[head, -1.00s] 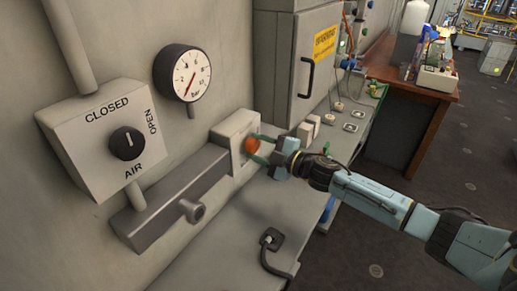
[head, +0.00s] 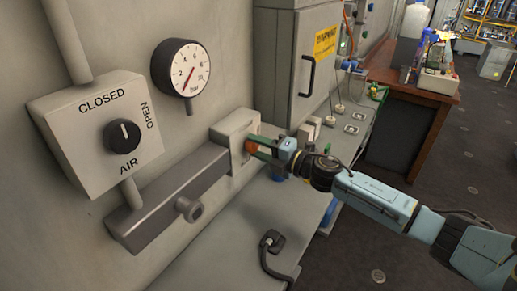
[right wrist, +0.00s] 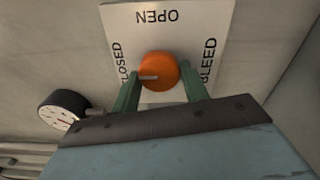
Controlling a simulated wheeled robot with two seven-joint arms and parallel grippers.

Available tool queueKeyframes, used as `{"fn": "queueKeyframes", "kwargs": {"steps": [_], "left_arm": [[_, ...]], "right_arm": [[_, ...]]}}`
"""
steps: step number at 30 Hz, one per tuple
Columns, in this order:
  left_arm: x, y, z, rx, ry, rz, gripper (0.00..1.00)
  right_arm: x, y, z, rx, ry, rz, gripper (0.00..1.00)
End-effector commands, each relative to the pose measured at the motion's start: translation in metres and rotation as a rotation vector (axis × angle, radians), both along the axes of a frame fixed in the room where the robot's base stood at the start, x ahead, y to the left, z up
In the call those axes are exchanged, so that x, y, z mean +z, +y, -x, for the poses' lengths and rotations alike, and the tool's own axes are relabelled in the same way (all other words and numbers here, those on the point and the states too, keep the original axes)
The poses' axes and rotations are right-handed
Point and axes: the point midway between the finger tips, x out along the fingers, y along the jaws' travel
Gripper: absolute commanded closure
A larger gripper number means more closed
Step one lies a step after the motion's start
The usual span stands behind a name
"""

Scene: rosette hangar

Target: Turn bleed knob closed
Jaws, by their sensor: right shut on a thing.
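The orange bleed knob (head: 251,146) sits on a pale box on the wall. In the right wrist view the knob (right wrist: 160,68) is on a plate (right wrist: 205,30) lettered OPEN, CLOSED and BLEED. Its pale pointer mark lies toward the CLOSED lettering on the left. My right gripper (head: 259,149) is shut on the knob. Its green fingers (right wrist: 160,88) lie on either side of the knob. My left gripper is not in view.
A box with a black AIR knob (head: 123,136) and a pressure gauge (head: 181,68) are on the wall at left. A grey rail (head: 170,195) runs below. A cabinet (head: 305,60) with a handle stands behind. A wooden bench (head: 415,80) is at back right.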

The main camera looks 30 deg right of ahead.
Motion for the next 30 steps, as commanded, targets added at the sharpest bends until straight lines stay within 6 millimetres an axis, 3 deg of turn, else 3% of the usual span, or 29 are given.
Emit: {"fn": "queueKeyframes", "kwargs": {"steps": [16, 17, 21, 30], "left_arm": [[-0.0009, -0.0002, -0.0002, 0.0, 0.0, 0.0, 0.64], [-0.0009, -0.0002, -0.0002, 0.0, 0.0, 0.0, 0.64], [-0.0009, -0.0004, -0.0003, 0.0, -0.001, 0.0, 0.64], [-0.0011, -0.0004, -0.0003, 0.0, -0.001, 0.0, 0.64]], "right_arm": [[-0.0007, 0.0004, 0.0003, 0.002, -0.012, 0.023, 0.78], [-0.0008, 0.0003, 0.0004, 0.002, -0.012, 0.023, 0.53], [-0.0007, 0.0001, 0.0003, 0.001, -0.012, 0.022, 0.35], [-0.0006, -0.0005, 0.0009, 0.0, -0.011, 0.02, 0.34]]}}
